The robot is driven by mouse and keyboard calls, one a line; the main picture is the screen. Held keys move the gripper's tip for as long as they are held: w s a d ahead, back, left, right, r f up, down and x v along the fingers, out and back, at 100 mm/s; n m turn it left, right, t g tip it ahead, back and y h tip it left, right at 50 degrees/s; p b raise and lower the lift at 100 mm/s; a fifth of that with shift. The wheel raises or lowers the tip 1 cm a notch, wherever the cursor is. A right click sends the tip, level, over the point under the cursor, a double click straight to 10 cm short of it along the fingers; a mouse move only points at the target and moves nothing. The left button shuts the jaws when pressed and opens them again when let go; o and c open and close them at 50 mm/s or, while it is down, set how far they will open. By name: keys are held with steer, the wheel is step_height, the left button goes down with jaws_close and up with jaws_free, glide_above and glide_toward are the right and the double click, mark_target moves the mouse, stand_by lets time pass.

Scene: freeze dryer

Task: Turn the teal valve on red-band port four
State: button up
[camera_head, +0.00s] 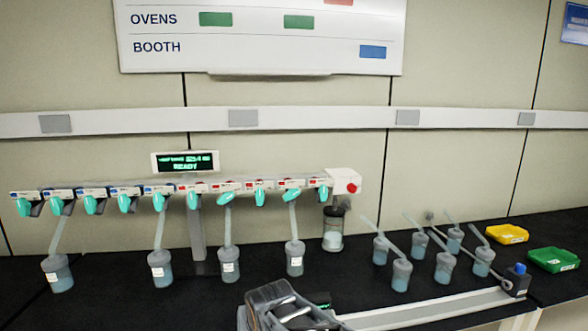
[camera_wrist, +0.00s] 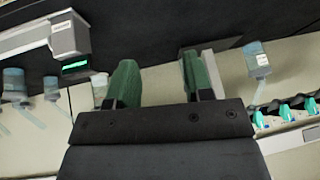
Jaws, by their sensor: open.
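A manifold (camera_head: 240,188) runs along the wall with a row of teal valves, blue bands on the left and red bands on the right. Counting the red-band ports from the left, the fourth has a teal valve (camera_head: 292,195) turned well away from hanging straight down, with a flask (camera_head: 295,257) below it. Port numbers are too small to read. Part of the manifold with teal valves also shows at the right of the wrist view. My gripper (camera_wrist: 158,62) is open and empty, its green-padded fingers apart, and away from the valves. In the head view its fingers cannot be made out.
Several loose flasks (camera_head: 401,275) stand right of the manifold. A long pale beam (camera_head: 430,308) lies in front of them, its green display box (camera_wrist: 72,45) near my gripper. Yellow (camera_head: 507,234) and green (camera_head: 553,260) bins stand at right.

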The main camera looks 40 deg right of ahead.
steer(key=w+d+r+m+t+h, duration=0.3)
steer(key=w+d+r+m+t, duration=0.2)
steer(key=w+d+r+m, duration=0.35)
steer(key=m+t+h, duration=0.4)
steer(key=t, duration=0.1)
glide_toward(294, 194)
steer(key=p+x, duration=0.4)
steer(key=x, duration=0.3)
steer(key=shift+w+r, duration=0.1)
steer(key=shift+w, duration=0.05)
steer(key=shift+w+d+p, duration=0.3)
steer(key=shift+w+d, duration=0.05)
steer(key=shift+w, duration=0.25)
steer(key=shift+c, duration=0.2)
jaws_close()
